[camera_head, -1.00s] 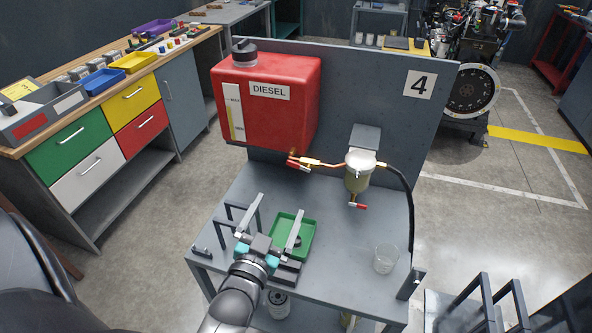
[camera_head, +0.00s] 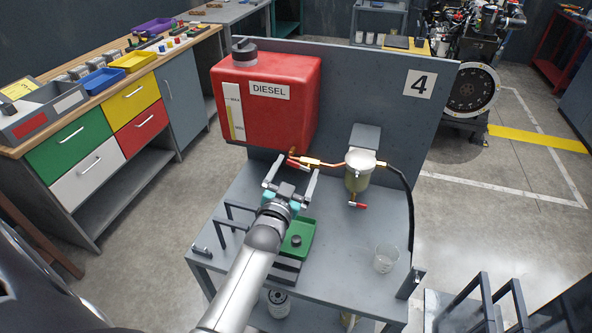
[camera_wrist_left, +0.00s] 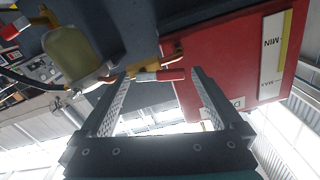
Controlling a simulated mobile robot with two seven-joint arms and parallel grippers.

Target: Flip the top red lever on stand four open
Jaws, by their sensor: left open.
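The top red lever (camera_head: 294,163) sits on the brass valve below the red DIESEL tank (camera_head: 270,105) on the stand marked 4. It also shows in the left wrist view (camera_wrist_left: 170,75), pictured between the two fingers. My left gripper (camera_head: 291,170) is open, its fingertips close to the lever. Whether a finger touches it I cannot tell. The left gripper in the wrist view (camera_wrist_left: 158,88) holds nothing. A second red lever (camera_head: 360,206) hangs below the filter bowl (camera_head: 358,172). My right gripper is not in view.
A copper pipe (camera_head: 330,165) joins the valve to the filter. A black hose (camera_head: 408,200) runs down at the right. On the stand's tabletop (camera_head: 345,235) are a green tray (camera_head: 306,238), a clear beaker (camera_head: 386,258) and a grey rack (camera_head: 232,222).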

